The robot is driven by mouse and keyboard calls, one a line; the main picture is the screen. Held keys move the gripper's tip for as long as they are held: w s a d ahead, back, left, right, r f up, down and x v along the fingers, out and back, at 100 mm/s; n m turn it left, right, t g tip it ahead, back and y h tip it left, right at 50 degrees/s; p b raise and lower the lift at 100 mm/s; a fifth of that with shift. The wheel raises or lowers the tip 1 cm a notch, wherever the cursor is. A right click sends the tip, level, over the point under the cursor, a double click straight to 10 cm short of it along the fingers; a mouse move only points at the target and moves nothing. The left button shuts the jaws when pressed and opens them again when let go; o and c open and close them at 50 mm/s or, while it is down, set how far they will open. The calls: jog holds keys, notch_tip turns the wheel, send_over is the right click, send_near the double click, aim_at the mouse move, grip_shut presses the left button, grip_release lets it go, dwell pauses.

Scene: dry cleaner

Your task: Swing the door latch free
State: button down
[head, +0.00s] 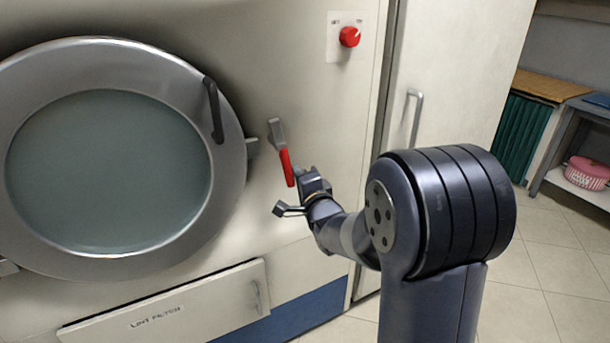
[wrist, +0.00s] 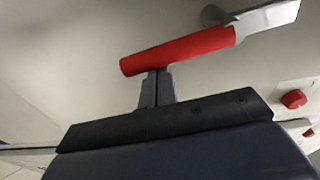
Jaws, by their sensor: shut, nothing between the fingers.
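The door latch (head: 283,155) is a lever with a grey metal arm and a red grip, on the machine's front just right of the round door (head: 228,160). It hangs down, tilted slightly, with the red grip at its lower end. In the wrist view the red grip (wrist: 185,52) runs across the picture, with its metal arm (wrist: 268,18) at the upper right. My gripper (wrist: 158,72) is shut and empty. Its fingertips are at the lower end of the red grip; I cannot tell whether they touch it. In the head view the fingertips are partly hidden by my wrist.
The door has a dark handle (head: 213,110). A red knob (head: 349,37) sits above right of the latch. Below is a lint filter panel (head: 160,312). A tall cabinet door with a handle (head: 415,118) stands to the right, with open tiled floor (head: 540,270) beyond.

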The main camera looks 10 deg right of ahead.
jog(key=shift+s+a+f+b, duration=0.2)
jog(key=shift+a+b, duration=0.3)
jog(key=shift+a, duration=0.15)
dwell(0.4)
